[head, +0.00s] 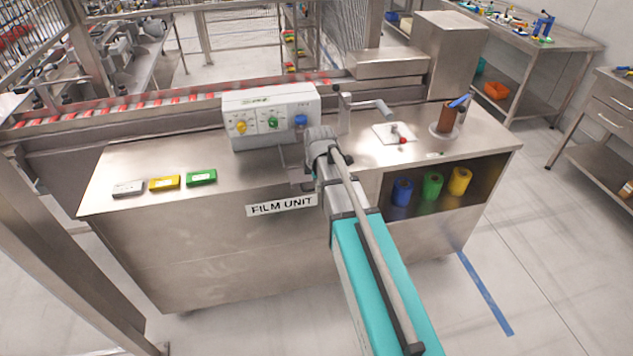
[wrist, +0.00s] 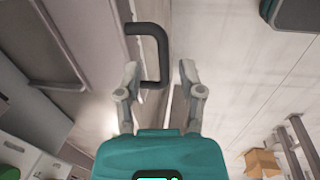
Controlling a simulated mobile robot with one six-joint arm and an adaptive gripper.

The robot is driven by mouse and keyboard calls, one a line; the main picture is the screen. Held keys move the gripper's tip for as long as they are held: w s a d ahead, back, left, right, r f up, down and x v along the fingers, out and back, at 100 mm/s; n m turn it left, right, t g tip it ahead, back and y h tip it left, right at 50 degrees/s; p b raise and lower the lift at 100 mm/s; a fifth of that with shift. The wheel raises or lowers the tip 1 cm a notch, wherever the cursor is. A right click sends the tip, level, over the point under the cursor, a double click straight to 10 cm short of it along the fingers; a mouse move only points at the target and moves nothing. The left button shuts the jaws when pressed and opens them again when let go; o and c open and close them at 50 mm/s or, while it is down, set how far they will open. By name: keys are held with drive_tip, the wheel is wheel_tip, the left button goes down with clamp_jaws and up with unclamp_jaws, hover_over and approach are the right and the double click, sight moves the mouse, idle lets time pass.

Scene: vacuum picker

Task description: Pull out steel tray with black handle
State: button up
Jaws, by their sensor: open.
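A black U-shaped handle (wrist: 161,45) shows in the wrist view, just ahead of my gripper. My gripper (wrist: 159,68) is open, and the near end of the handle reaches in between its two fingers. I cannot tell whether a finger touches it. The handle sits beside a grey steel surface on its left; the tray's outline cannot be made out. In the head view my gripper (head: 297,178) is at the front top edge of the film unit bench (head: 230,255), partly hidden by my arm. The handle cannot be made out there.
On the bench stand a control box (head: 270,118) with coloured knobs, a grey block (head: 128,188), a yellow block (head: 164,183) and a green block (head: 202,177). A shelf at right holds coloured rolls (head: 432,187).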

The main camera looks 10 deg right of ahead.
wheel_tip(320, 180, up, 14)
drive_tip(key=s+p, duration=0.2)
drive_tip(key=p, duration=1.1)
drive_tip(key=shift+s+p, duration=0.25)
drive_tip(key=shift+p, duration=0.1)
idle(0.7)
idle(0.7)
drive_tip(key=s+f+m+g+b, duration=0.1)
drive_tip(key=s+f+m+b, duration=0.2)
drive_tip(key=s+m, duration=0.4)
drive_tip(key=s+a+f+m+g+b, duration=0.1)
drive_tip(key=s+f+m+b, duration=0.2)
drive_tip(key=s+m, duration=0.5)
drive_tip(key=m, duration=0.2)
drive_tip(key=shift+f+m, duration=0.15)
drive_tip(key=shift+m, duration=0.25)
